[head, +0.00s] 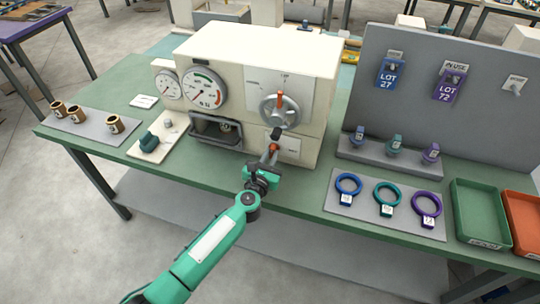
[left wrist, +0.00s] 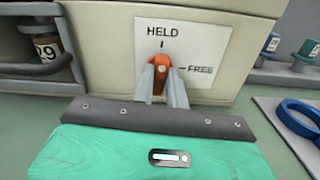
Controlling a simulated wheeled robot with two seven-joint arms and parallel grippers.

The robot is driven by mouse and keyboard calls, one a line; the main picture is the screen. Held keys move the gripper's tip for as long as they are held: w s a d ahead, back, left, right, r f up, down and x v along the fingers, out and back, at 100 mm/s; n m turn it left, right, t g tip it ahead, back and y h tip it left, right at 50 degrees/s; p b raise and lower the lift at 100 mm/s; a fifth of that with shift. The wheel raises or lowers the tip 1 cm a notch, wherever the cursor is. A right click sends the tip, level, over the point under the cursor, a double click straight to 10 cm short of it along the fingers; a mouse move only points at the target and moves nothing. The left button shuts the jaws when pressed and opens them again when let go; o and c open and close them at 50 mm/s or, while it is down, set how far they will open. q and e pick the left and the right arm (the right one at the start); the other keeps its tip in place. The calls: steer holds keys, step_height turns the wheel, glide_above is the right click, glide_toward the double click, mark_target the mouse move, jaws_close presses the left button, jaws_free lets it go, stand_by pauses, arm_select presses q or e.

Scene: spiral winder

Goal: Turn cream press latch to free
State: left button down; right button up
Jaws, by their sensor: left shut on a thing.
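The cream press (head: 258,48) stands on the green bench. Its orange latch (left wrist: 161,67) sits on a white plate (left wrist: 205,38) marked HELD above and FREE to the right. The latch stands about upright, in line with the HELD mark. My left gripper (left wrist: 163,80) is shut on the latch, one finger on each side, and partly hides it. In the head view the left gripper (head: 268,160) reaches the latch at the press's lower front. My right gripper is not in view.
A handwheel (head: 279,110) with an orange mark sits above the latch, and gauges (head: 205,88) are on the left. Blue, teal and purple rings (head: 387,198) lie on a grey mat at right. Green and orange trays (head: 482,210) stand at the far right.

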arm_select(q)
steer(key=m+p, duration=0.1)
steer(key=m, duration=0.3)
steer(key=m+p, duration=0.1)
steer(key=m, duration=0.3)
steer(key=shift+d+f+m, duration=0.1)
steer(key=shift+d+m, duration=0.05)
steer(key=shift+m, duration=0.25)
steer(key=m, duration=0.4)
steer(key=shift+s+f+p, duration=0.1)
steer(key=shift+p, duration=0.2)
steer(key=shift+f+m, duration=0.1)
steer(key=shift+m, duration=2)
steer(key=c, duration=1.4)
jaws_free()
